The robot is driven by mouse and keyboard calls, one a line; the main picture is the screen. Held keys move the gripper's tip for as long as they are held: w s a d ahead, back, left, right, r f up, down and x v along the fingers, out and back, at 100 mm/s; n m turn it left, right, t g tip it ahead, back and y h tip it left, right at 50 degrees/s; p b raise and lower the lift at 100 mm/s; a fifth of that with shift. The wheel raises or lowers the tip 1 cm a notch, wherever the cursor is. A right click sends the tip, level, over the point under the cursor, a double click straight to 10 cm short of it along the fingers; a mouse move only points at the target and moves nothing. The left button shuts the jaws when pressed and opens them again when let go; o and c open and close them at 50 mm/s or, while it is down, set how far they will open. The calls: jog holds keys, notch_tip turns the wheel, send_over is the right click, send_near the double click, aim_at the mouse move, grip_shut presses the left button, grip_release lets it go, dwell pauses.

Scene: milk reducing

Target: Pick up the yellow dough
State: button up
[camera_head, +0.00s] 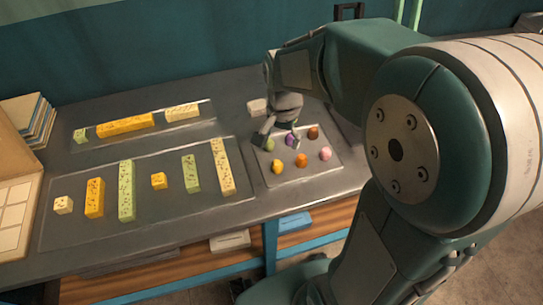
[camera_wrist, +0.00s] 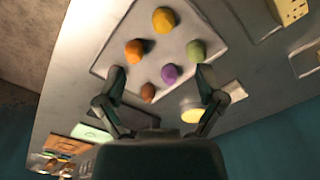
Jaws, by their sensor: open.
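The yellow dough (camera_head: 277,166) is a small round lump at the near left corner of a light tray (camera_head: 290,180). In the wrist view the same yellow dough (camera_wrist: 164,19) lies near the top, beyond the fingertips. My gripper (camera_head: 281,137) is over the far part of the tray, near the green dough (camera_head: 269,145) and purple dough (camera_head: 291,140). In the wrist view my gripper (camera_wrist: 161,78) is open and empty, its fingers spread on either side of the purple dough in the picture. The yellow dough is in plain sight in both views.
Orange dough (camera_head: 301,160), pink dough (camera_head: 325,153) and brown dough (camera_head: 313,132) share the tray. Left of it, a dark panel (camera_head: 150,215) bears several yellow and green speckled blocks. A white object (camera_head: 257,106) sits behind the tray. The table's front edge is close to the tray.

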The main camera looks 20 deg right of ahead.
aim_at(277, 164)
jog(key=shift+w+d+f, duration=0.15)
jog(key=shift+f, duration=0.25)
jog(key=f, duration=0.3)
jog(key=a+f, duration=0.1)
jog(key=f, duration=0.2)
jog(key=shift+a, duration=0.2)
jog(key=f, duration=0.3)
jog(key=d+f, duration=0.1)
jog(key=shift+w+f, duration=0.1)
jog(key=shift+f, duration=0.3)
jog(key=shift+a, duration=0.25)
jog(key=c, duration=0.4)
jog(key=shift+a, duration=0.1)
jog(key=c, duration=0.6)
jog(key=shift+c, duration=0.2)
